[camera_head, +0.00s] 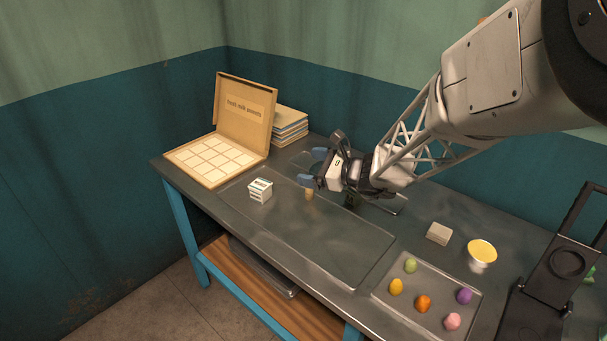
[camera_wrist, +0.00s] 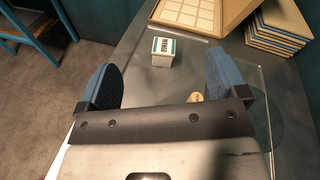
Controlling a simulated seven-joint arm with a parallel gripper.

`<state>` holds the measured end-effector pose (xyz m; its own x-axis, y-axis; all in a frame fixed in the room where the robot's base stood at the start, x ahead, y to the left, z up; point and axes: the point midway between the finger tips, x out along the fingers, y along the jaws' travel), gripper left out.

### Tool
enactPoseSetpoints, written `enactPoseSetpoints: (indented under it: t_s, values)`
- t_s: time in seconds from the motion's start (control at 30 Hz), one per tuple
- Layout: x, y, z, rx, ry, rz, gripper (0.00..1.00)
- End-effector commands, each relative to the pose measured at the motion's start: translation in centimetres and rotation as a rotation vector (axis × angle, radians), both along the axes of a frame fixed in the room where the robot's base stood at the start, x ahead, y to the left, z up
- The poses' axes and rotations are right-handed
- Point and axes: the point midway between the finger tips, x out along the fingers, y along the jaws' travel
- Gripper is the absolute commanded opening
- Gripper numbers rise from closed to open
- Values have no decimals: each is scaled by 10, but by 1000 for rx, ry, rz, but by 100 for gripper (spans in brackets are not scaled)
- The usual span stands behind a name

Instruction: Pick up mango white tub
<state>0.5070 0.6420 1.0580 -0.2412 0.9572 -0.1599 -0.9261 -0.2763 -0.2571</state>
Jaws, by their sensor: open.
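A small white tub with a dark printed label (camera_head: 260,190) stands upright on the grey table, left of my gripper (camera_head: 312,167). It also shows in the wrist view (camera_wrist: 163,52), beyond and between my blue fingertips, apart from them. Its lettering is too small to read surely. My gripper (camera_wrist: 163,78) is open and empty, its fingers pointing toward the tub's side of the table. A white cup with a yellow top (camera_head: 481,252) stands far to the right; I cannot tell whether it bears a mango label.
A small tan piece (camera_head: 309,194) stands just below my gripper. An open cardboard box (camera_head: 245,108) with a white grid and a stack of books (camera_head: 290,127) are at the back left. Several coloured egg-like pieces lie on a tray (camera_head: 437,323). The table's front middle is clear.

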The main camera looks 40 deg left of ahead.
Motion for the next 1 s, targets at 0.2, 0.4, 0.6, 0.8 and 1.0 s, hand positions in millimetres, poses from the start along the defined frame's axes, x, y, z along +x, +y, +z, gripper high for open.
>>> enactPoseSetpoints:
  t_s: [0.2, 0.4, 0.6, 0.8, 1.0]
  values:
    - [-9, 72, -38, 62, 173, -60, 92]
    - [-15, 106, -60, 95, 266, -99, 92]
    - [-16, 115, -65, 105, 291, -110, 92]
    - [-16, 114, -65, 105, 291, -110, 92]
    - [-16, 114, -69, 104, 291, -110, 92]
